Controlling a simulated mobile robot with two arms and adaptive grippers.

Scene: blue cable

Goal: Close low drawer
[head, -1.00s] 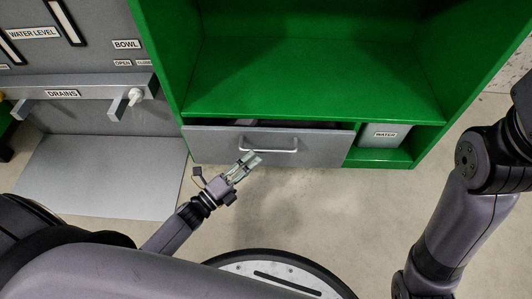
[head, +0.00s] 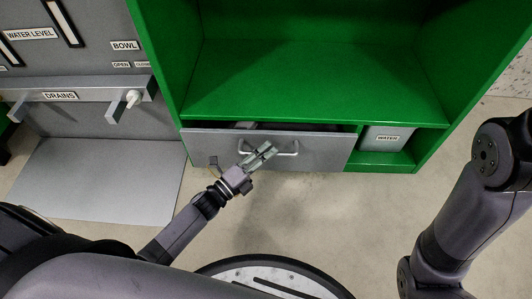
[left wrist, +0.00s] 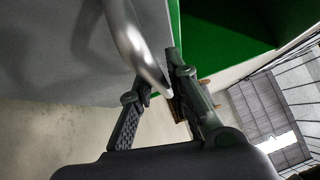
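The low drawer (head: 330,151) is a grey front at the bottom of the green cabinet. It stands partly open, with a dark gap and some contents showing above its front. Its silver bar handle (head: 289,154) is partly hidden by my left gripper (head: 266,151), which is at the handle's middle. In the left wrist view the curved handle (left wrist: 137,47) runs down to between the two fingers of my left gripper (left wrist: 160,85). The fingers are apart; I cannot tell whether they touch the handle. My right arm is at the right edge, its gripper out of view.
A bin labelled WATER (head: 388,138) sits in the cubby right of the drawer. An empty green shelf (head: 315,85) is above. The floor before the drawer is open.

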